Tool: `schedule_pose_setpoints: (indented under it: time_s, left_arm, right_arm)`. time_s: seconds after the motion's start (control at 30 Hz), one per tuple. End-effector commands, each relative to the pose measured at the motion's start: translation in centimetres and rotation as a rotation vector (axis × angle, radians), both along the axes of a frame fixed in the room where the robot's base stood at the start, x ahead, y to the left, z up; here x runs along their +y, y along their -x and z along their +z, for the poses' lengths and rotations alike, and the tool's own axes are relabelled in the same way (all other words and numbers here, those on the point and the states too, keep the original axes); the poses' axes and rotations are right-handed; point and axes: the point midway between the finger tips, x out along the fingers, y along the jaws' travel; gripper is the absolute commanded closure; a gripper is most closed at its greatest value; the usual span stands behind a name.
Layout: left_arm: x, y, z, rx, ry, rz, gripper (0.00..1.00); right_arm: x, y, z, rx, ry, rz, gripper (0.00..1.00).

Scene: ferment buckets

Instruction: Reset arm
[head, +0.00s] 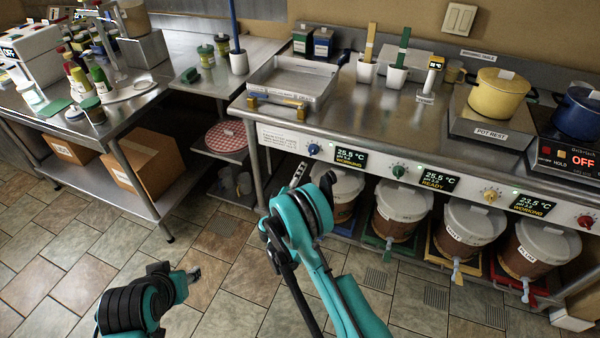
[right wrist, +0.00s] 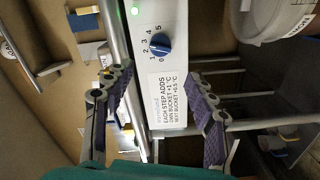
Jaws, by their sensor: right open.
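My right arm reaches up from the bottom middle of the head view, its teal gripper (head: 312,178) in front of the left part of the steel counter. In the right wrist view the right gripper (right wrist: 158,90) is open, its two fingers wide apart with nothing between them. A blue knob (right wrist: 160,45) on the white control panel (right wrist: 165,100) shows beyond the fingers, apart from them. The same blue knob (head: 314,150) shows in the head view. My left gripper (head: 193,273) is low at the left over the floor; its jaws are too small to tell.
Several lidded buckets, one at the left (head: 338,188), stand under the counter (head: 400,105). A yellow pot (head: 497,95) and a blue pot (head: 578,115) sit on top at right. A side table (head: 140,100) with bottles stands left. The tiled floor (head: 230,290) between is clear.

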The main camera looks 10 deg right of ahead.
Motion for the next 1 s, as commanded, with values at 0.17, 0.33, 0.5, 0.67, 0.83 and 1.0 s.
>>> schedule_pose_setpoints:
  time_s: [0.17, 0.33, 0.5, 0.67, 0.83, 1.0]
  left_arm:
    - [0.0, 0.0, 0.0, 0.0, 0.0, 0.0, 0.6]
    - [0.0, 0.0, 0.0, 0.0, 0.0, 0.0, 0.6]
    - [0.0, 0.0, 0.0, 0.0, 0.0, 0.0, 0.6]
    - [0.0, 0.0, 0.0, 0.0, 0.0, 0.0, 0.6]
    - [0.0, 0.0, 0.0, 0.0, 0.0, 0.0, 0.6]
    - [0.0, 0.0, 0.0, 0.0, 0.0, 0.0, 0.6]
  right_arm:
    - [0.0, 0.0, 0.0, 0.0, 0.0, 0.0, 0.44]
    - [-0.1, -0.1, 0.2, 0.002, -0.005, -0.002, 0.44]
    - [-1.4, 0.0, 3.0, 0.038, -0.08, -0.024, 0.44]
    - [-3.6, 1.5, 7.5, 0.106, -0.226, -0.06, 0.44]
    - [-5.4, 5.0, 11.6, 0.177, -0.393, -0.092, 0.44]
    - [-6.5, 10.1, 14.7, 0.242, -0.56, -0.116, 0.44]
